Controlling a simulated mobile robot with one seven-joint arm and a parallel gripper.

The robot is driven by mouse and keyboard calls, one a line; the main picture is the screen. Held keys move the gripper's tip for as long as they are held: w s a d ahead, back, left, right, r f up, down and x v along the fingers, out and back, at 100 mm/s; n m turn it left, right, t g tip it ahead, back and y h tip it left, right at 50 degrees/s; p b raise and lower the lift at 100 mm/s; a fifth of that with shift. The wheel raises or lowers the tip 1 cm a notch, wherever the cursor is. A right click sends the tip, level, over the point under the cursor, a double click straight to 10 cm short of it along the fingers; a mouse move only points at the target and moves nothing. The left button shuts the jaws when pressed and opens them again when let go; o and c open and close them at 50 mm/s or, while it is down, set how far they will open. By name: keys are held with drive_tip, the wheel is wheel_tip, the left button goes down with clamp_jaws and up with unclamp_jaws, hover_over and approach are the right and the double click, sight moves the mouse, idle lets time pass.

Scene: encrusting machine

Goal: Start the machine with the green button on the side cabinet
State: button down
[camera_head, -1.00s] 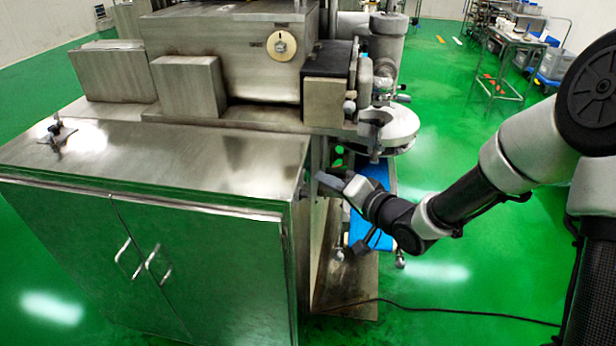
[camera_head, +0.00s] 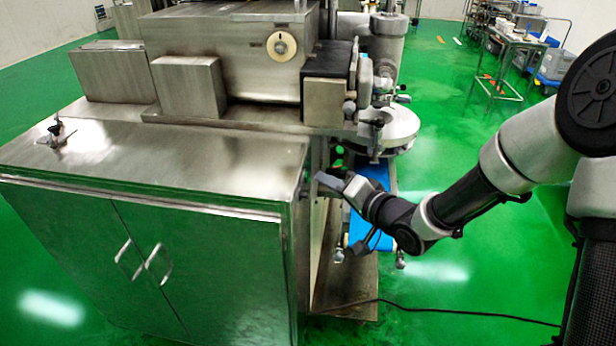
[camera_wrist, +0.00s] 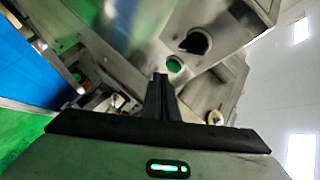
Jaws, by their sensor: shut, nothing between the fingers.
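The metal side cabinet (camera_head: 215,260) stands at the left of the head view, its right side seen at a steep slant. The green button (camera_wrist: 174,65) shows in the wrist view as a round green spot on a metal panel, just beyond and slightly right of the fingertips. I cannot make it out in the head view. My gripper (camera_head: 328,181) is near the cabinet's right side, pointing toward it. In the wrist view my gripper (camera_wrist: 160,78) has its fingers together and empty. Whether the fingertips touch the panel or the button I cannot tell.
A dark round opening or fitting (camera_wrist: 196,42) sits beside the green button. The machine body (camera_head: 235,60) rises behind the cabinet. A blue conveyor belt (camera_head: 362,228) lies beyond my gripper. A black cable (camera_head: 440,310) runs over the open green floor.

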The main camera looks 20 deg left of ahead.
idle(0.8)
drive_tip(key=shift+s+a, duration=0.1)
drive_tip(key=shift+a, duration=0.3)
drive_tip(key=shift+s+a, duration=0.1)
drive_tip(key=shift+a, duration=0.3)
idle(0.7)
drive_tip(key=shift+d, duration=0.75)
drive_tip(key=shift+w+d, duration=0.15)
drive_tip(key=shift+w, duration=0.05)
